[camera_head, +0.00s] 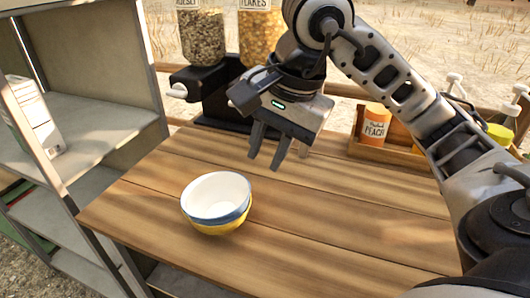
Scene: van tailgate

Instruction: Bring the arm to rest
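My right arm (400,90) reaches in from the right over the wooden table. My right gripper (268,160) hangs above the table with its fingers pointing down. The fingers are apart with a gap between them, and nothing shows in the gap. A bowl (217,202), white inside with blue and yellow bands outside, stands upright on the table below and left of the gripper. It looks like two nested bowls, but I cannot be sure. The gripper does not touch it. My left gripper is not in view.
Cereal dispensers (200,38) stand behind the gripper. A wooden crate (385,152) holds a peach-labelled jar (375,124) and bottles at the back right. A grey shelf unit (100,125) with a carton (35,117) stands at left.

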